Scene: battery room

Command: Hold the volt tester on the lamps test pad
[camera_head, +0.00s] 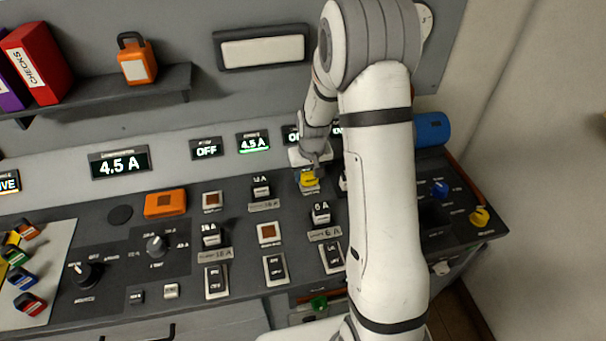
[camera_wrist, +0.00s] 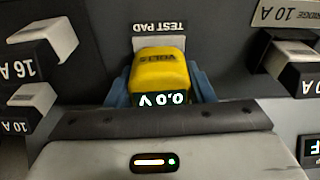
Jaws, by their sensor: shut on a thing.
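The volt tester (camera_head: 309,181) is a small yellow block near the back of the sloping panel, just left of my upright arm. In the wrist view the volt tester (camera_wrist: 160,70) shows the word VOLTS and a display reading 0.0 V upside down. My gripper (camera_wrist: 160,90) is shut on it, with a blue finger on each side. No lamps name is readable there.
Two square copper-coloured pads in pale frames (camera_head: 212,200) (camera_head: 268,233) lie to the left. Black-and-white breaker blocks marked 16 A (camera_head: 211,235) and 6 A (camera_head: 321,213) stand close by. Several coloured testers or plugs lie on a pale mat (camera_head: 55,262) at far left.

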